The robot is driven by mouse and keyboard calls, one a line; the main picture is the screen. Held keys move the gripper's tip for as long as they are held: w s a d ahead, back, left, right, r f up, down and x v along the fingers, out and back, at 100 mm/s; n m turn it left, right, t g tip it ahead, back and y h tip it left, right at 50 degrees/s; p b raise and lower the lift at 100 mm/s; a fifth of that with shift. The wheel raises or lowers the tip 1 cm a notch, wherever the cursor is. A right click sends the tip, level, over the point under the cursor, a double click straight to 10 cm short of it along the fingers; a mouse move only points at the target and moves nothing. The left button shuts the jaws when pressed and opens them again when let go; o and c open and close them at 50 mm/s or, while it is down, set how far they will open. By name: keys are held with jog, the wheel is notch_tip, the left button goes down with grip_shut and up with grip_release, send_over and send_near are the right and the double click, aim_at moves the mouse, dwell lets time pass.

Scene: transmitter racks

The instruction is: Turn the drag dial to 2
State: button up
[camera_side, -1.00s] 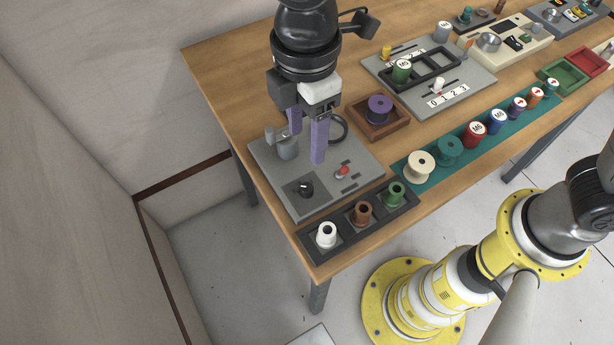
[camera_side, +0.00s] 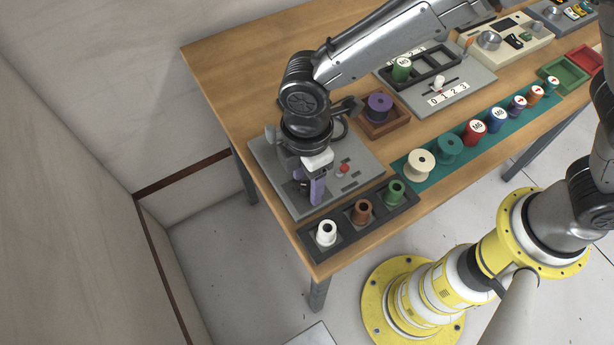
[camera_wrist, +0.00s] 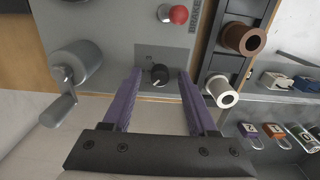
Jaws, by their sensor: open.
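The drag dial is a small black knob (camera_wrist: 159,74) with a pale pointer mark, set in a darker grey square on a grey panel (camera_side: 268,165). Its scale numbers are too small to read in the wrist view. My gripper (camera_side: 308,192) is open with its purple fingers pointing down at the panel. In the wrist view the fingers stand on either side of the knob, with a gap on each side. In the side view my fingers mostly hide the dial.
A red button (camera_wrist: 179,14) and a grey crank (camera_wrist: 76,68) share the panel. A black rack (camera_side: 344,229) with white, brown and green spools stands close by at the panel's front edge. A wooden tray (camera_side: 392,126) with a purple spool is behind.

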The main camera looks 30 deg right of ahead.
grip_shut()
dwell(0.3)
jog(key=shift+m, duration=0.4)
jog(key=m, duration=0.8)
jog(key=shift+r+m, duration=0.1)
jog(key=shift+m, duration=0.3)
dwell(0.5)
grip_release()
